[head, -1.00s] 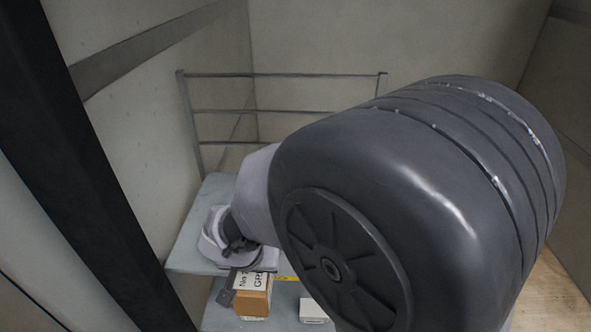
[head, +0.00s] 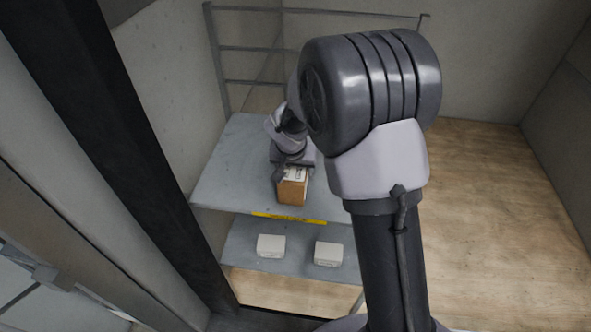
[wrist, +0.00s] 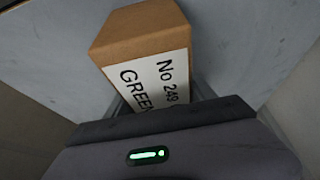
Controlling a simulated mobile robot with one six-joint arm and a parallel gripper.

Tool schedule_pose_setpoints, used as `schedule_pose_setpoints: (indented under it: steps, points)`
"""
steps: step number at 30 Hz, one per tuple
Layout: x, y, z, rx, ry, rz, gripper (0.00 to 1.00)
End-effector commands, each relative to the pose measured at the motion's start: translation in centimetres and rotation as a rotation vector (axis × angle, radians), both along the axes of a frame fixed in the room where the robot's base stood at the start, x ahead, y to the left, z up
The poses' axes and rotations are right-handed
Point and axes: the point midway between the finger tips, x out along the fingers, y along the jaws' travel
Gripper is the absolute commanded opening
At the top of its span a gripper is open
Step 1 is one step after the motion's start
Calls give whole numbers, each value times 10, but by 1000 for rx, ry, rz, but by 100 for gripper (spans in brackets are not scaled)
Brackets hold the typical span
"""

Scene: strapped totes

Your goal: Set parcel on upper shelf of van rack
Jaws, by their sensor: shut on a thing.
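The parcel (head: 291,189) is a brown cardboard box with a white label. In the wrist view the parcel (wrist: 140,32) shows the label text "No 249 GREEN". My gripper (head: 284,168) is shut on the parcel, and its fingers are mostly hidden in both views. The parcel is at the upper shelf (head: 235,172) of the rack, a grey board, near its front edge. I cannot tell whether the parcel touches the shelf or hangs just above it.
Two white boxes (head: 271,245) (head: 328,254) stand on the lower shelf (head: 240,240). A yellow strip (head: 288,217) marks the upper shelf's front edge. Grey rails (head: 250,45) rise behind. The upper shelf's left part is bare. A dark post (head: 110,150) stands at left.

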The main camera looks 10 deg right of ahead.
Motion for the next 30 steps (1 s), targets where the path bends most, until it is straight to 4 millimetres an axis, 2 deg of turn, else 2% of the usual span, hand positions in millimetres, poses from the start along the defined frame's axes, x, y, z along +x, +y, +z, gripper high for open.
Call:
schedule_pose_setpoints:
  steps: [8, 9, 12, 22, 25, 30]
  points:
    - [0, 0, -2, 0, -1, 0, 7]
    - [0, 0, -1, 0, 0, 0, 69]
    - [0, 0, 0, 0, 0, 0, 85]
    - [0, 0, 5, 0, 0, 0, 85]
    - [-6, 3, 25, 0, -4, 2, 85]
    - [-24, 11, 73, -1, -4, 3, 85]
